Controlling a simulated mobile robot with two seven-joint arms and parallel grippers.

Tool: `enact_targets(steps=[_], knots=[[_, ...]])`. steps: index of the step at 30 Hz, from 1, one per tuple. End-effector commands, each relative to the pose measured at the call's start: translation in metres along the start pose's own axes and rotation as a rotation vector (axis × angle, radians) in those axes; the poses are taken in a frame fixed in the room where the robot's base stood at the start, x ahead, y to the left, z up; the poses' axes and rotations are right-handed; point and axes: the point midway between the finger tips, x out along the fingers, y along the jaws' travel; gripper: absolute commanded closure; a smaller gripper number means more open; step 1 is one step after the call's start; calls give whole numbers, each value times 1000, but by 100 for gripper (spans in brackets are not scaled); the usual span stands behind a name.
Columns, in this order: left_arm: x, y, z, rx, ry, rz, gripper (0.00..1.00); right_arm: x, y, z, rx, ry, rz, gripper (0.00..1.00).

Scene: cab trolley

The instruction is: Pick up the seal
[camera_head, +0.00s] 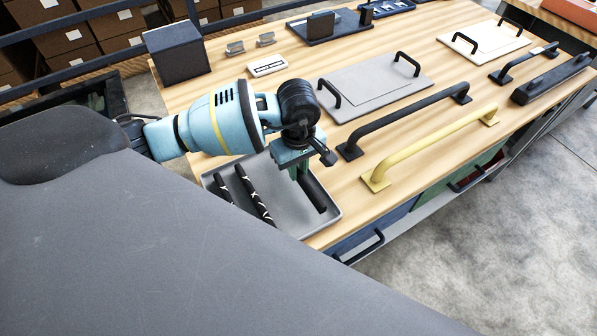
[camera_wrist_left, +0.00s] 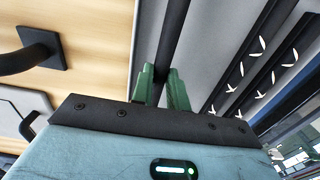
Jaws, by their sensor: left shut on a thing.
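The seal appears to be the plain black bar (camera_head: 319,194) at the right side of the grey tray (camera_head: 333,217). In the left wrist view the dark bar (camera_wrist_left: 174,40) runs away between my green fingertips. My left gripper (camera_head: 301,172) points down over the tray and is shut on this bar; its fingers also show in the left wrist view (camera_wrist_left: 163,82). The wrist hides part of the bar, and I cannot tell whether it still touches the tray. Two black strips with white marks (camera_head: 255,194) lie in the tray to the left. My right gripper is not in view.
A black handrail (camera_head: 405,123) and a yellow handrail (camera_head: 430,147) stand right of the tray. A grey panel with handles (camera_head: 372,88) lies behind, and a dark box (camera_head: 178,54) stands at the back left. Bare wood lies between the tray and the yellow rail.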

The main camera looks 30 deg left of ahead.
Motion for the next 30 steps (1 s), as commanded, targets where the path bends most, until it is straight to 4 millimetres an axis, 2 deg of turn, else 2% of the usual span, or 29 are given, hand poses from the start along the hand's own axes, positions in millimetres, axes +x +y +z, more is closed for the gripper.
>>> enact_targets(steps=[2,15,21,30], knots=[[-15,1,-1,2,2,4,100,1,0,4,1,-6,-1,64],[-21,-79,47,4,0,-3,100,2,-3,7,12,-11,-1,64],[-24,-110,66,3,-1,-2,100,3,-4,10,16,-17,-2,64],[-28,-134,81,2,-1,-1,100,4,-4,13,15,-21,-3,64]])
